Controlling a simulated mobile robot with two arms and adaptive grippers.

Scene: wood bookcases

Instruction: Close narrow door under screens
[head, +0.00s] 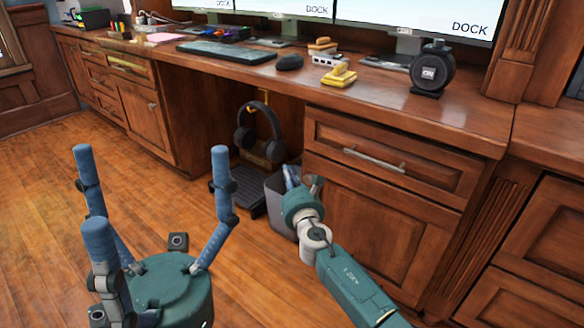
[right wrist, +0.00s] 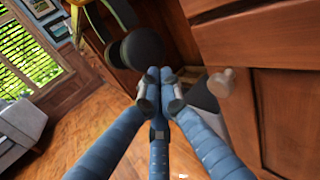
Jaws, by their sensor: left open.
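The narrow wooden door (head: 375,222) is below a drawer, under the desk's screens (head: 415,15). It also shows in the right wrist view (right wrist: 290,115), with its round knob (right wrist: 222,83). It looks near flush with the cabinet; I cannot tell whether it is slightly ajar. My right gripper (right wrist: 159,74) has its fingers together, with nothing visible between them, left of the knob and apart from it in that picture. My left gripper (head: 150,185) is open and empty above the floor, left of the door.
A grey bin (head: 280,205) stands beside the door in the knee space, partly behind my right gripper. Headphones (head: 260,130) hang there above a dark pedal (head: 240,190). Another cabinet door (head: 148,120) is at left. The wooden floor (head: 60,185) is clear at left.

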